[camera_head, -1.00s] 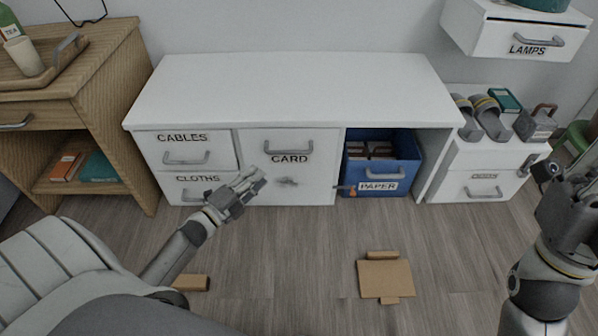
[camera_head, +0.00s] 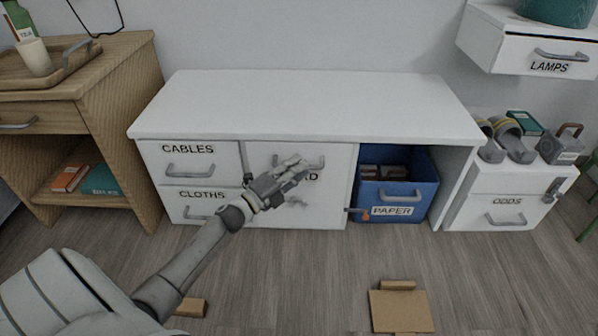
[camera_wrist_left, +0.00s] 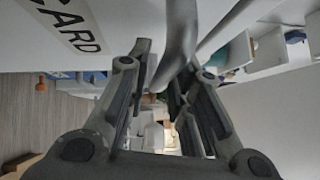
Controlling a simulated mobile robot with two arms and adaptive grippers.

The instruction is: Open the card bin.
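The card bin (camera_head: 330,208) is the tall white front in the middle of the white desk, and it looks shut flush. My left gripper covers part of its CARD label. My left gripper (camera_head: 296,168) is in front of the handle. In the left wrist view the fingers (camera_wrist_left: 165,75) are apart, with the curved handle (camera_wrist_left: 181,32) reaching between them. I cannot tell whether they touch it. My right gripper is out of view.
The open-topped blue paper bin (camera_head: 428,203) is right of the card front. The cables drawer (camera_head: 217,156) and cloths drawer (camera_head: 217,195) are left. Flattened cardboard (camera_head: 402,312) and a small brown block (camera_head: 192,307) lie on the floor. The desk top (camera_head: 300,105) is clear.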

